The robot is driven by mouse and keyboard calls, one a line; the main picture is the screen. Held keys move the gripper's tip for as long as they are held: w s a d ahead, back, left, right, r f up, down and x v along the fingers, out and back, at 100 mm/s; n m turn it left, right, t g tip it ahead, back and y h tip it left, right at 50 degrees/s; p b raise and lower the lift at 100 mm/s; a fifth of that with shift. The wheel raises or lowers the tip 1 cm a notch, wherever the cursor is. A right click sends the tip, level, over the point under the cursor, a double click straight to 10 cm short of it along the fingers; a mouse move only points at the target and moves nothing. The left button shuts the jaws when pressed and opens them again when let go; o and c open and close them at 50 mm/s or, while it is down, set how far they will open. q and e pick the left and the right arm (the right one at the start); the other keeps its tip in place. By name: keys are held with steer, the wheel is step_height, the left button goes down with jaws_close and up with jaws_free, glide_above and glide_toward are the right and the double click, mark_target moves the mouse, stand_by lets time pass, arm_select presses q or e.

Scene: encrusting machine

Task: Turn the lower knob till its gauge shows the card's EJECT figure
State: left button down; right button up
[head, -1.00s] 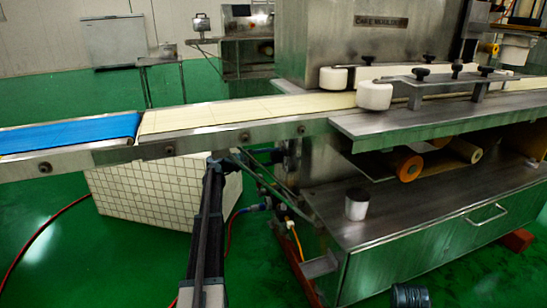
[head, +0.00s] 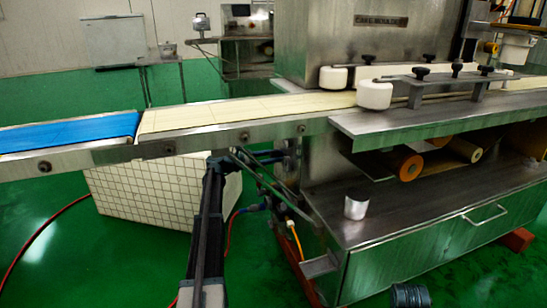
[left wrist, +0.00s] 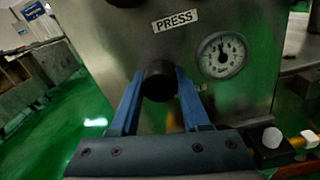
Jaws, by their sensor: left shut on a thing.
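My left gripper (left wrist: 160,92) has its two blue fingers on either side of a dark round knob (left wrist: 159,80) on the steel panel and is shut on it. A second dark knob (left wrist: 126,2) is cut off by the top edge of the left wrist view. A round white gauge (left wrist: 222,55) sits right of the held knob; its dark needle points roughly up, and its figures are too small to read. In the head view my left gripper (head: 234,158) reaches under the conveyor, its fingertips hard to make out.
A "PRESS" label (left wrist: 175,21) is above the held knob. The conveyor (head: 240,113) runs above my left arm, and a white tiled block (head: 140,195) stands behind it. A white cup-like thing (head: 356,207) is on the machine's lower shelf (head: 420,200).

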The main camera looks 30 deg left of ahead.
arm_select(q)
steer(key=shift+n, duration=2.2)
steer(key=shift+c, duration=1.9)
jaws_free()
steer(key=shift+s, duration=0.1)
steer(key=v, duration=1.3)
steer(key=shift+s+a, duration=0.2)
steer(key=shift+a, duration=0.05)
